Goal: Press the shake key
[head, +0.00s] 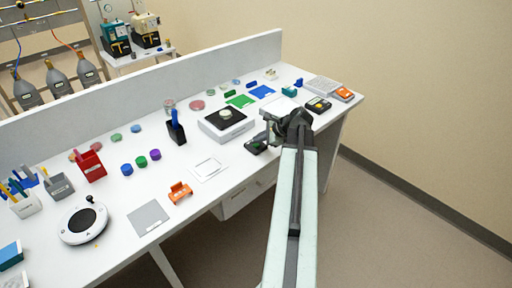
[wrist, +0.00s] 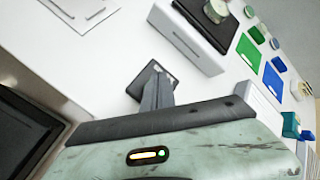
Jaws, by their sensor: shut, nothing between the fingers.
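A white box-shaped device (head: 242,130) with a black top plate stands on the bench and carries a small pale round jar (head: 226,114). It also shows at the top of the wrist view (wrist: 184,40). I cannot make out a key marked shake in either view. A small dark handheld unit (head: 256,146) lies at the bench's front edge, in front of the white device. It shows in the wrist view (wrist: 143,78), partly hidden behind my fingers. My gripper (head: 268,132) is shut and empty, close to this unit; I cannot tell if it touches.
A round white device with a black knob (head: 84,222) stands at the left. A black holder (head: 177,134), white frame (head: 208,168) and orange stand (head: 180,193) lie left of my gripper. A yellow-black unit (head: 318,105) is at right. A low wall (head: 150,82) runs behind.

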